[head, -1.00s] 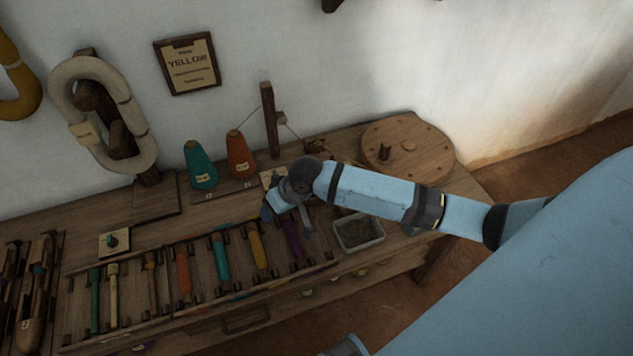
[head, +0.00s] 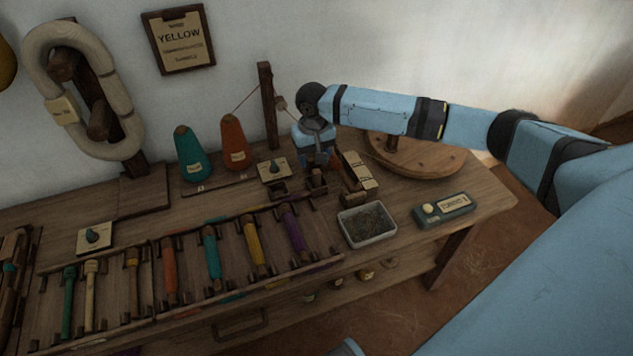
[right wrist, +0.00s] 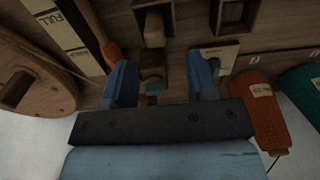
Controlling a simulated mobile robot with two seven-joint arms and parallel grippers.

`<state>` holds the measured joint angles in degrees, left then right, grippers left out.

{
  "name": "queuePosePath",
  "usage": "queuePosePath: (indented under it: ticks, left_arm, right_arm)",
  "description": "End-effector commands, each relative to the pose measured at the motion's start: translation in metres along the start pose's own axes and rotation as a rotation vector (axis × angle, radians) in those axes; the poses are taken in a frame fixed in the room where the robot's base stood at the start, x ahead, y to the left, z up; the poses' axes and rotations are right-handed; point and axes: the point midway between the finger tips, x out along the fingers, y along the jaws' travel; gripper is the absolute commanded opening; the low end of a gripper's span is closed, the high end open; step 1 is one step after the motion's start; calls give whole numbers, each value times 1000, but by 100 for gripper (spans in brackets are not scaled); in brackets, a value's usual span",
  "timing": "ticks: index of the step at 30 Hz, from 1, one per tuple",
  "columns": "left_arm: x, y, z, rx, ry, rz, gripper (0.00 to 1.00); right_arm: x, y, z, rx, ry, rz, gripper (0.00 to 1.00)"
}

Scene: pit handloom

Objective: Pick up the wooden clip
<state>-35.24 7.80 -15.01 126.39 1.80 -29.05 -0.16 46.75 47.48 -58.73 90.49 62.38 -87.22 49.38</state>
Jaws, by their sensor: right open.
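My right gripper (head: 318,158) is over the back right part of the bench, pointing down. In the right wrist view its two blue fingers (right wrist: 162,66) are apart, with nothing clamped between them. A small wooden piece, which looks like the wooden clip (right wrist: 152,58), shows between and beyond the fingers, beside a small square wooden holder (right wrist: 137,22). In the head view that holder (head: 317,190) is just below the fingertips, and the clip is partly hidden by the gripper. I cannot tell whether the fingers touch it. My left gripper is not in view.
A wooden block with a pale label (head: 362,172) and a round wooden disc (head: 440,163) stand to the right. Orange (head: 233,143) and teal (head: 193,155) cones stand left. A grey tray (head: 343,237), a green box (head: 447,208) and a rack of coloured bobbins (head: 335,259) lie in front.

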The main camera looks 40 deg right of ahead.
Motion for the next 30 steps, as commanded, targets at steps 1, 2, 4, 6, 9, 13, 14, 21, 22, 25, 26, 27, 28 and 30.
queuePosePath:
  ticks: [1,2,4,6,9,13,14,21,22,25,26,27,28,30]
  left_arm:
    - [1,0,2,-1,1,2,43]
    - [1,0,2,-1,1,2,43]
    - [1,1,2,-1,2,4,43]
    - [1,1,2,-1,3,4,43]
    - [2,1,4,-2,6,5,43]
    - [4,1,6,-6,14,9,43]
    - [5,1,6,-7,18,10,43]
    - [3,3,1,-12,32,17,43]
    - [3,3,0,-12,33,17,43]
    - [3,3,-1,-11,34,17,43]
    - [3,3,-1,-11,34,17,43]
    - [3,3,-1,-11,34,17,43]
    - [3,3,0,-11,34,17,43]
    - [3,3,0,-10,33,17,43]
  right_arm:
    - [8,0,0,0,-1,1,53]
    - [10,0,0,0,-1,1,53]
    - [13,0,0,0,0,0,53]
    - [16,0,0,-1,1,0,53]
    - [24,2,2,-1,0,1,53]
    - [43,5,7,-2,0,1,53]
    - [48,6,8,-2,0,2,53]
    - [67,5,8,-2,1,0,53]
    - [67,5,8,-2,1,0,53]
    - [66,5,8,-2,1,0,53]
    - [66,5,8,-2,1,0,49]
    - [66,5,8,-2,1,0,39]
    - [66,5,8,-2,1,0,32]
    - [66,5,8,-2,1,0,16]
